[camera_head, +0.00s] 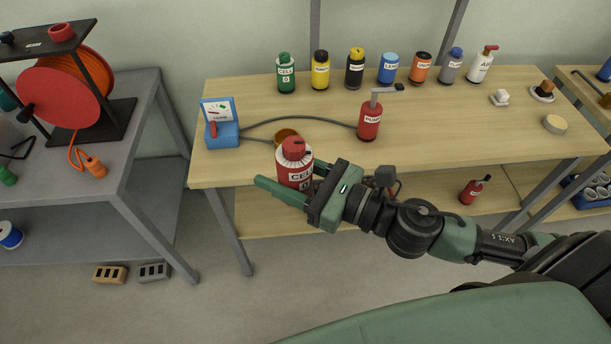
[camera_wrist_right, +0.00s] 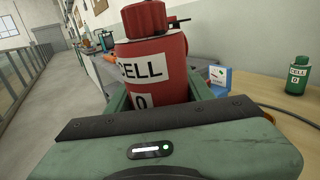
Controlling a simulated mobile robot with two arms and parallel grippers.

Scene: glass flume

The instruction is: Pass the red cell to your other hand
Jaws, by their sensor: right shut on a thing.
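The red cell (camera_head: 295,165) is a red canister with a red cap and a white label reading "CELL 0". My right gripper (camera_head: 285,188) is shut on it and holds it upright at the front edge of the wooden bench, near its left end. In the right wrist view the red cell (camera_wrist_right: 155,60) stands between the green fingers, its lower part hidden by the gripper body. My left gripper is not in view.
The wooden bench (camera_head: 250,170) carries a blue meter box (camera_head: 222,130), a red pump (camera_head: 370,120) with a hose and a brown round dish (camera_head: 286,135). A green cell (camera_head: 286,75) and several bottles line the back. A grey table (camera_head: 125,130) with an orange cable reel (camera_head: 85,75) stands left.

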